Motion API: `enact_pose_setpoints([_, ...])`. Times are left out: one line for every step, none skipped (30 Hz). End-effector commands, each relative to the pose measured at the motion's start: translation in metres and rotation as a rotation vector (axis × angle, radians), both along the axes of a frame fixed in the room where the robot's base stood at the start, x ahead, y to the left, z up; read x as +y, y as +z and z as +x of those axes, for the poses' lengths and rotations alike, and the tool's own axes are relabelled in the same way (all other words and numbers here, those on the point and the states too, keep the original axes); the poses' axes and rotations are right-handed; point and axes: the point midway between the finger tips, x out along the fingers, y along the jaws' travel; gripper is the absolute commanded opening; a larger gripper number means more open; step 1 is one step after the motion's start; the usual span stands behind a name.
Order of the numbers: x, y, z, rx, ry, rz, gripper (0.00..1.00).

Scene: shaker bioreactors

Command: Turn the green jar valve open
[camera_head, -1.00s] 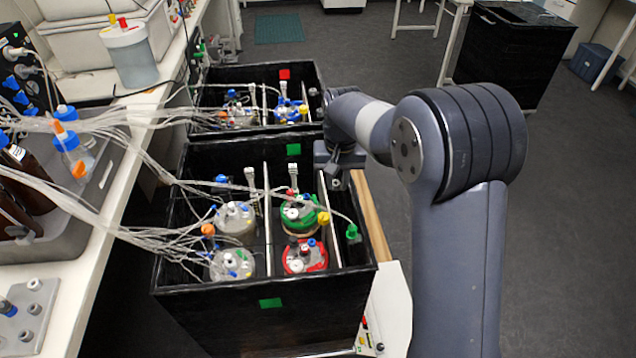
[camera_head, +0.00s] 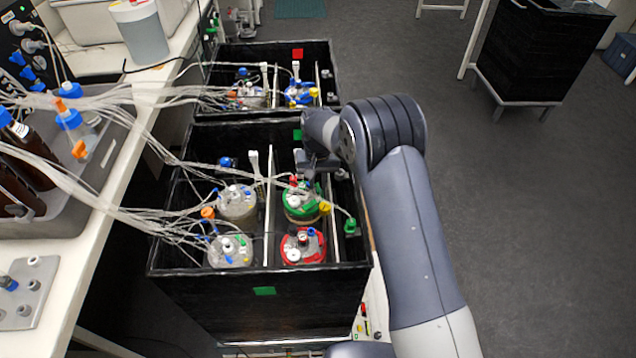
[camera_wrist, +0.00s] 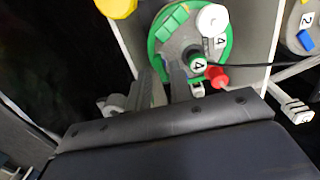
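The green jar (camera_head: 301,216), with a green ring lid, stands in the right half of the front black box. I cannot tell which part is the valve. My gripper (camera_head: 312,172) is above and just behind the jar in the head view. In the wrist view my gripper (camera_wrist: 166,76) shows two fingers with a narrow gap, over the lid's edge. I see nothing held; contact is unclear.
A red-lidded jar (camera_head: 303,248) stands in front of the green one. Two grey-lidded jars (camera_head: 237,202) stand left, past a thin divider (camera_head: 269,225). Loose tubes (camera_head: 150,200) cross from the bench. A yellow cap (camera_head: 325,208) sits close to the green lid.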

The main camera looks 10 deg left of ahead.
Motion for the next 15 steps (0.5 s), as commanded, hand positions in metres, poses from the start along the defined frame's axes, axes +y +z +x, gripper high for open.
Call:
enact_pose_setpoints([0.0,-0.006,0.0,0.001,0.0,0.0,0.21])
enact_pose_setpoints([0.0,-0.009,0.0,0.001,0.0,0.0,0.21])
enact_pose_setpoints([0.0,-0.012,0.0,0.001,0.0,0.0,0.21])
enact_pose_setpoints([0.0,-0.014,0.0,0.0,0.0,0.0,0.21])
enact_pose_setpoints([0.0,-0.016,0.0,0.0,0.0,0.0,0.21])
enact_pose_setpoints([0.0,-0.018,0.0,-0.001,0.0,0.0,0.21])
enact_pose_setpoints([0.0,-0.019,0.0,-0.001,0.0,0.0,0.21])
enact_pose_setpoints([0.0,-0.019,0.0,-0.001,0.0,0.0,0.21])
enact_pose_setpoints([0.0,-0.02,0.0,-0.002,0.0,0.001,0.21])
enact_pose_setpoints([0.0,-0.02,0.0,-0.002,0.0,0.001,0.21])
enact_pose_setpoints([0.0,-0.02,0.0,-0.002,0.0,0.001,0.21])
enact_pose_setpoints([0.0,-0.02,0.0,-0.002,0.0,0.001,0.21])
enact_pose_setpoints([0.0,-0.02,0.0,-0.002,0.0,0.001,0.21])
enact_pose_setpoints([0.0,-0.02,0.0,-0.002,0.0,0.001,0.21])
enact_pose_setpoints([0.0,-0.02,0.0,-0.002,0.0,0.001,0.2])
